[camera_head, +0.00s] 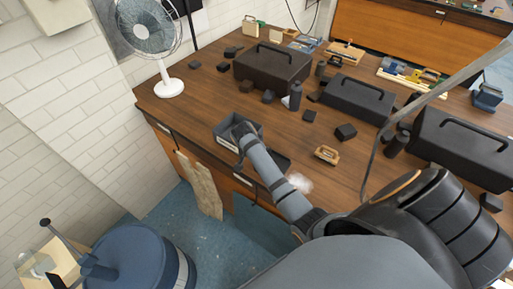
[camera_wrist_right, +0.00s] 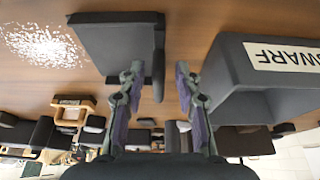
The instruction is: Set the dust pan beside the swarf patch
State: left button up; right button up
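The dark dust pan (camera_wrist_right: 115,42) lies flat on the wooden table in the right wrist view, its raised edge facing the bin. In the head view it is partly hidden behind my right arm (camera_head: 279,162). The swarf patch (camera_wrist_right: 42,44) is a scatter of pale flecks on the pan's far side from the bin; it also shows in the head view (camera_head: 301,183). My right gripper (camera_wrist_right: 158,82) is open, with the pan's raised edge between its fingertips and gaps on both sides. My left gripper is in neither view.
A grey bin labelled SWARF (camera_wrist_right: 228,72) stands close to my right gripper, opposite the pan. A wooden-handled tool (camera_head: 326,155) lies beyond the patch. Dark toolboxes (camera_head: 272,68) and small blocks crowd the table's back. A fan (camera_head: 166,86) stands at the left corner.

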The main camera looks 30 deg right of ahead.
jog(key=b+v, duration=0.1)
jog(key=v, duration=0.7)
jog(key=shift+a+r, duration=0.2)
jog(key=s+a+f+n+t+y, duration=0.1)
jog(key=s+a+f+n+y, duration=0.1)
jog(key=s+n, duration=0.6)
jog(key=s+a+f+n+t+y, duration=0.1)
jog(key=s+f+n, duration=0.1)
jog(key=s+n, duration=0.65)
jog(key=s+d+f+m+g+b, duration=0.1)
jog(key=s+f+b, duration=0.2)
jog(key=f, duration=1.3)
jog(key=s+d+f+m+b, duration=0.1)
jog(key=s+f+m+b, duration=0.1)
jog(key=f, duration=1.3)
jog(key=s+d+f+g+b, duration=0.1)
jog(key=s+f+b, duration=0.2)
jog(key=s+f, duration=1.5)
jog(key=shift+d+f, duration=0.15)
jog(key=shift+f, duration=0.2)
